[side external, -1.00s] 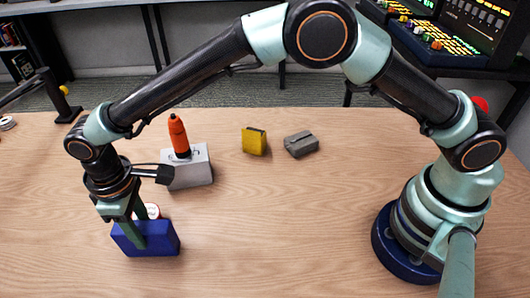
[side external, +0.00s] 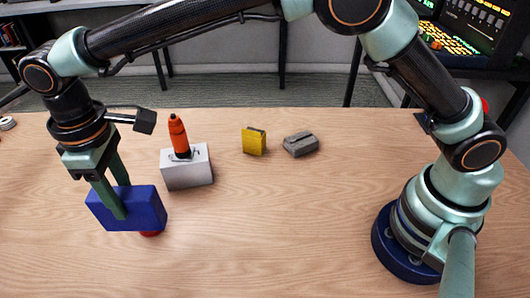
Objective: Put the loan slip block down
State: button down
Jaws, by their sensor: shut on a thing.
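A plain blue block (side external: 146,208) is at the left of the side external view. My gripper (side external: 121,199) is shut on it, with one finger across its near face and the other passing behind it. The block appears raised off the table. No slip or label can be made out on it. A small red object (side external: 151,234) shows just below the block's lower edge, mostly hidden by it. I cannot tell whether the two touch.
A grey-white block (side external: 187,172) with an orange tool (side external: 178,136) upright on it stands to the right of my gripper. A yellow block (side external: 254,141) and a grey block (side external: 301,144) sit further right. The middle front of the wooden table (side external: 270,235) is clear.

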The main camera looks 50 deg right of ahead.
notch_tip(320, 180, up, 9)
jog(key=shift+s+r, duration=0.1)
jog(key=shift+r, duration=0.45)
jog(key=s+d, duration=0.4)
jog(key=s, duration=0.6)
jog(key=shift+m, duration=0.3)
notch_tip(320, 180, down, 20)
jog(key=shift+r, duration=0.15)
jog(key=shift+c, duration=2.2)
grip_release()
